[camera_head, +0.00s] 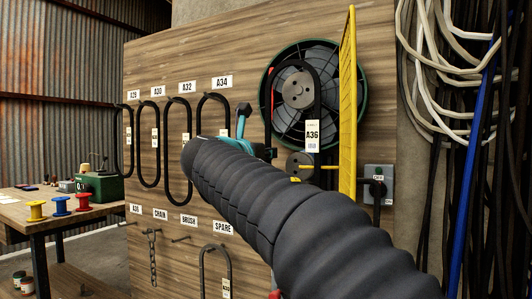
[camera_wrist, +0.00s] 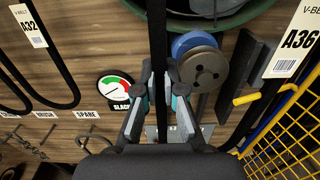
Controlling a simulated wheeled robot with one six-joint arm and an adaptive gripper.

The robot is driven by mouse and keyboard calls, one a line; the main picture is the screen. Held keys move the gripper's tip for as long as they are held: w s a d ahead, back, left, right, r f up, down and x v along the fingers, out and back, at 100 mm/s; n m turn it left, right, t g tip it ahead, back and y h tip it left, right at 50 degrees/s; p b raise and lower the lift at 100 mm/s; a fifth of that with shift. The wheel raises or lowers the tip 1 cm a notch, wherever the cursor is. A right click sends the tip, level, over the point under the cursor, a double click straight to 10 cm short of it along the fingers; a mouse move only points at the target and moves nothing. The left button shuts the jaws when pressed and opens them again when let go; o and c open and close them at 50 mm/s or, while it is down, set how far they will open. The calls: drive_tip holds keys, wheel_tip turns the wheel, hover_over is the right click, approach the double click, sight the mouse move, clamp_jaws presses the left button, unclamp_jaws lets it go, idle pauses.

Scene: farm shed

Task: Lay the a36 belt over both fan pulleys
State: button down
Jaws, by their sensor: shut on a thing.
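The A36 belt, a black loop, arcs over the top of the large grey upper pulley (camera_head: 298,89) in the head view. Its white A36 tag (camera_head: 312,135) hangs on the right-hand strand and also shows in the wrist view (camera_wrist: 293,45). I cannot tell whether it sits in the groove. The small lower pulley (camera_head: 299,164) is grey, with a blue part behind it in the wrist view (camera_wrist: 206,68). My gripper (camera_wrist: 163,84) is shut on the belt's left strand (camera_wrist: 157,40), left of the small pulley.
A yellow mesh guard (camera_head: 348,110) stands out just right of the pulleys. A slack gauge (camera_wrist: 116,86) is on the board. Other belts (camera_head: 180,150) hang left; cables (camera_head: 480,120) hang right.

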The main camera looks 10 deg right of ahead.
drive_tip(key=shift+p+x, duration=0.45)
drive_tip(key=shift+x, duration=2.5)
idle(0.6)
drive_tip(key=shift+f, duration=0.55)
idle(0.3)
drive_tip(key=c, duration=1.2)
unclamp_jaws()
drive_tip(key=v, duration=1.2)
drive_tip(key=shift+s+a, duration=0.15)
drive_tip(key=v, duration=0.9)
drive_tip(key=shift+s+a, duration=0.15)
drive_tip(key=shift+s, duration=0.1)
